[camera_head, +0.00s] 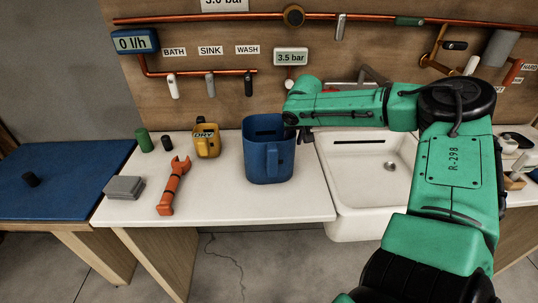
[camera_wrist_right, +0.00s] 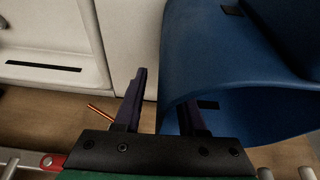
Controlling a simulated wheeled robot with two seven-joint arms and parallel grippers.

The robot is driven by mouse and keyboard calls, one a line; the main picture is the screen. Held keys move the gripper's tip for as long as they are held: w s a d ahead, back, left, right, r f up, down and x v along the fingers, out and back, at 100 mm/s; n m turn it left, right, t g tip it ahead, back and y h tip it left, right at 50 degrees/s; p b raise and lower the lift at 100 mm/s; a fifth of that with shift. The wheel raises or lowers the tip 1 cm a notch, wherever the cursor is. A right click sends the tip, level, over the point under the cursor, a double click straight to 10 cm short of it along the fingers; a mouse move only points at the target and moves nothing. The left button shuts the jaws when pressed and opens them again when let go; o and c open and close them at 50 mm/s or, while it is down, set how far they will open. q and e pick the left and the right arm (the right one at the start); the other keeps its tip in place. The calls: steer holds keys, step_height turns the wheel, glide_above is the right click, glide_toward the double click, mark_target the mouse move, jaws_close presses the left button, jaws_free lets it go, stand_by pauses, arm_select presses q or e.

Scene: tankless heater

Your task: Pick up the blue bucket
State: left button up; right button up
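The blue bucket (camera_head: 268,160) stands upright on the white counter, left of the sink, with its handle facing me. My right gripper (camera_head: 303,133) reaches in from the right and is at the bucket's right rim, mostly hidden by the wrist. In the right wrist view the fingers of my right gripper (camera_wrist_right: 163,88) are spread apart. The edge of the bucket (camera_wrist_right: 185,50) lies between them: one finger is outside, the other overlaps the bucket's opening. I cannot tell whether either finger touches the wall. My left gripper is not in view.
The sink (camera_head: 360,190) is to the right. Copper pipes and valves line the back wall.

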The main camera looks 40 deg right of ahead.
steer(key=shift+f, duration=0.25)
jaws_close()
stand_by(1.5)
